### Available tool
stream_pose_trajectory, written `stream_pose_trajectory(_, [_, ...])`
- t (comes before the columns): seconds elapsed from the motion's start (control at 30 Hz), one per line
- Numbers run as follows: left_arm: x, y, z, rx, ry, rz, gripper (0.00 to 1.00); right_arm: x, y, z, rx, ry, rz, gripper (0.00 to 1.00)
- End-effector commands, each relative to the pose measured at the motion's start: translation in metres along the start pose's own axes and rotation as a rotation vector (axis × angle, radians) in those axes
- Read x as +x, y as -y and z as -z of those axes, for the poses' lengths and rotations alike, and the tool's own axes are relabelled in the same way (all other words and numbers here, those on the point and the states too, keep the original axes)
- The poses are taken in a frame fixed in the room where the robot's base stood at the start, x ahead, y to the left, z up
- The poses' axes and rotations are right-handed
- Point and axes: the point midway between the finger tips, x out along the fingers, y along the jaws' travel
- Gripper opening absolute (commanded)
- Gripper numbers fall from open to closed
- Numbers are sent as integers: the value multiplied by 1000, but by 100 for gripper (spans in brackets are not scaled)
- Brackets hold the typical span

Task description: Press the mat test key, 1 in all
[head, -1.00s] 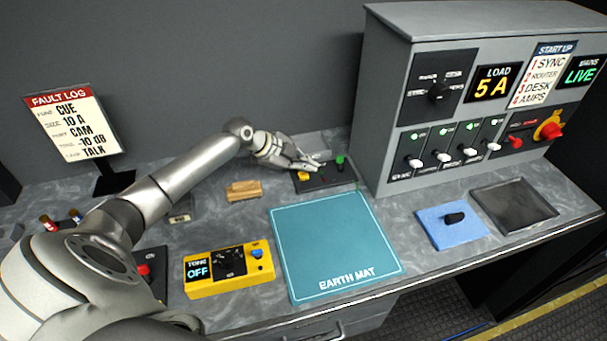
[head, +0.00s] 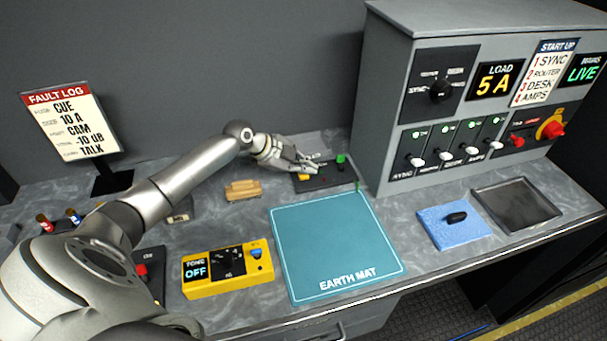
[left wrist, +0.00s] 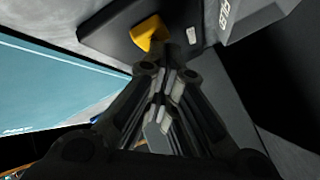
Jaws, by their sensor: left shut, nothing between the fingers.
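The earth mat (head: 335,240) lies flat on the bench, teal with white lettering. Behind it sits a dark box (head: 335,180) with a yellow key (head: 304,177) and a green lamp or knob (head: 340,159). I cannot read a label on the key. My left gripper (head: 316,165) is shut and empty, over the box and partly hiding it. In the left wrist view the shut fingers (left wrist: 160,110) point toward the yellow key (left wrist: 150,33) on the dark box (left wrist: 118,28); contact cannot be told. My right gripper is not in view.
A grey switch cabinet (head: 383,120) stands close right of the box. A wooden block (head: 243,190) lies left of it.

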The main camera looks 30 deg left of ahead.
Motion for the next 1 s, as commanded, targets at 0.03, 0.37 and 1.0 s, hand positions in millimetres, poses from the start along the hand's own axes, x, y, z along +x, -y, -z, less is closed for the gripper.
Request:
stream_pose_trajectory(0.03, [1, -1, -1, 0, 0, 0, 0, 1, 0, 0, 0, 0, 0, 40])
stream_pose_trajectory(0.37, [4, -3, -3, 0, 0, 0, 0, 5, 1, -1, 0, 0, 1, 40])
stream_pose_trajectory(1.0, [-5, 3, 3, 0, 1, -1, 0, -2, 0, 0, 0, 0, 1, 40])
